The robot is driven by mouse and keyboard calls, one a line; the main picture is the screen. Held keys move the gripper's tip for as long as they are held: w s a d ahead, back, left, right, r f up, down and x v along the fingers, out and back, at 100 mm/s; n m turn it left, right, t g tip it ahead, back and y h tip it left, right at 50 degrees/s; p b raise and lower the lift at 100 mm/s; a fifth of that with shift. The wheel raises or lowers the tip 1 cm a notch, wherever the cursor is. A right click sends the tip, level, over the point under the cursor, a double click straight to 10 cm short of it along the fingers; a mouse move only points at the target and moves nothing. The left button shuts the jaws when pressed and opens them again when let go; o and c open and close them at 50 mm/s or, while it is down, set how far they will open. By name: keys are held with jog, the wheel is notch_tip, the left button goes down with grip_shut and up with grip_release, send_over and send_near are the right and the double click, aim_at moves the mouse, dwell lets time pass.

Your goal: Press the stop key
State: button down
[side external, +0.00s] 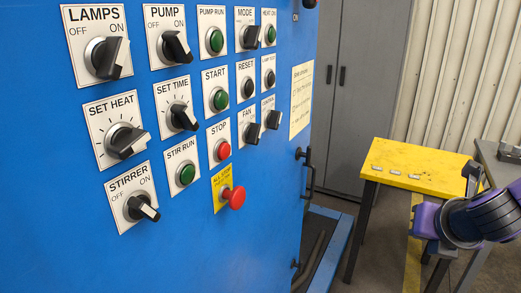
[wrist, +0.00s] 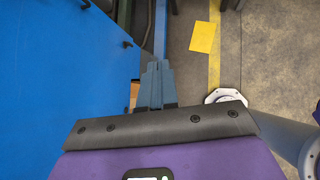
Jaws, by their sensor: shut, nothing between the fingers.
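The stop key (side external: 222,150) is a small round red button on a white plate marked STOP, on the blue panel (side external: 245,255). It sits right of the STIR RUN button and above a larger red mushroom button. My gripper (side external: 472,176) is at the right of the side view, well away from the panel and near the yellow table. In the wrist view my gripper's fingers (wrist: 156,66) are together and empty. There the blue panel face (wrist: 65,75) fills the left side, and the stop key cannot be made out.
The red mushroom button (side external: 234,198) stands out from a yellow plate just below the stop key. The black FAN knob (side external: 252,132) is close at its right, and the green START button (side external: 221,99) is above. A yellow-topped table (side external: 425,165) stands right of the panel.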

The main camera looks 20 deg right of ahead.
aim_at(224, 151)
jog(key=a+r+n+t+y, duration=0.1)
jog(key=a+r+n+t, duration=0.2)
jog(key=a, duration=0.4)
jog(key=w+a+r+n+t+y, duration=0.1)
jog(key=a+r+n+t, duration=0.3)
jog(key=a+r+n, duration=0.2)
jog(key=a+r+n+t+y, duration=0.1)
jog(key=a+r+n+t, duration=0.3)
jog(key=a+n, duration=0.4)
jog(key=shift+w+a+r+y, duration=0.35)
jog(key=shift+a+r, duration=0.3)
jog(key=shift+a, duration=0.6)
jog(key=shift+w, duration=0.15)
jog(key=w+a, duration=0.6)
jog(key=shift+w+a, duration=0.15)
jog(key=shift+a, duration=0.05)
jog(key=shift+w+a, duration=0.2)
